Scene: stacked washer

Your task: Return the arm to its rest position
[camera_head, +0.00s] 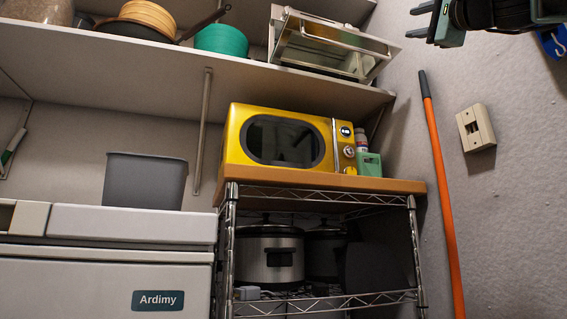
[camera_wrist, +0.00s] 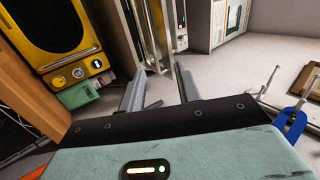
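My gripper (camera_head: 418,20) is at the top right of the head view, high up in front of the grey wall and pointing left. In the wrist view my gripper (camera_wrist: 160,82) shows two grey fingers spread apart with nothing between them. Part of my arm is cut off by the top edge of the head view. No rest position is marked in either view.
A yellow microwave (camera_head: 232,140) stands on a wire rack's wooden top (camera_head: 300,181). An orange pole (camera_head: 440,170) leans against the right wall, near a switch plate (camera_head: 476,128). A shelf (camera_head: 160,52) holds a metal-framed glass appliance (camera_head: 325,48). A washer (camera_head: 80,290) stands at left.

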